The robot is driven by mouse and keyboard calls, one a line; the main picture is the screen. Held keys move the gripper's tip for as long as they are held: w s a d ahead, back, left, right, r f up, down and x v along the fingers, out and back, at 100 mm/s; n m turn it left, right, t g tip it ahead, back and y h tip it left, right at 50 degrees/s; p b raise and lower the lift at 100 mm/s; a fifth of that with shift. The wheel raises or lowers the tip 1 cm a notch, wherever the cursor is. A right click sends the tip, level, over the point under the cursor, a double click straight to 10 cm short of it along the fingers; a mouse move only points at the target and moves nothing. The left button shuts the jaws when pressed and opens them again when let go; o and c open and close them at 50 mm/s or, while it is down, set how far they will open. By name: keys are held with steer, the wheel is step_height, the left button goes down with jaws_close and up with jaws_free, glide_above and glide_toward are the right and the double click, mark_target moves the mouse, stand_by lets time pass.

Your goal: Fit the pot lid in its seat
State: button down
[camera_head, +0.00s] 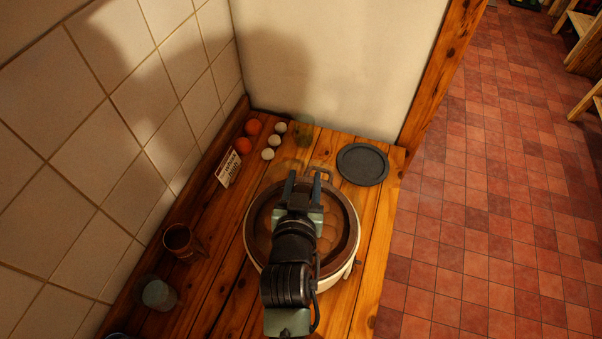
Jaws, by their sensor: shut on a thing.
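The pot (336,277) stands on the wooden counter, its pale outer wall showing at the lower right. A round brown lid-like disc with a darker rim (345,236) lies over or inside its mouth; I cannot tell if it is seated or raised. My gripper (303,179) reaches over the far part of the pot from the near side. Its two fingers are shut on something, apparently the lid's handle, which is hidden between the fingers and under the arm. My arm covers the middle of the pot.
A dark round plate (363,164) lies right of the pot's far side. Orange balls (254,127), pale eggs (268,154), a glass (303,131) and a card (228,167) sit behind left. A brown mug (182,242) and grey cup (158,295) stand left, near the tiled wall.

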steer(key=shift+w+f+b, duration=0.1)
steer(key=shift+f+b, duration=2.45)
steer(key=shift+f, duration=0.3)
steer(key=shift+f+b, duration=0.95)
steer(key=shift+f, duration=0.05)
steer(key=shift+c, duration=1.5)
jaws_free()
steer(key=b+v, duration=0.2)
steer(key=v, duration=0.9)
steer(key=shift+s+a+b, duration=0.2)
steer(key=shift+s+b, duration=0.2)
steer(key=shift+s+r, duration=0.35)
steer(key=shift+s, duration=0.2)
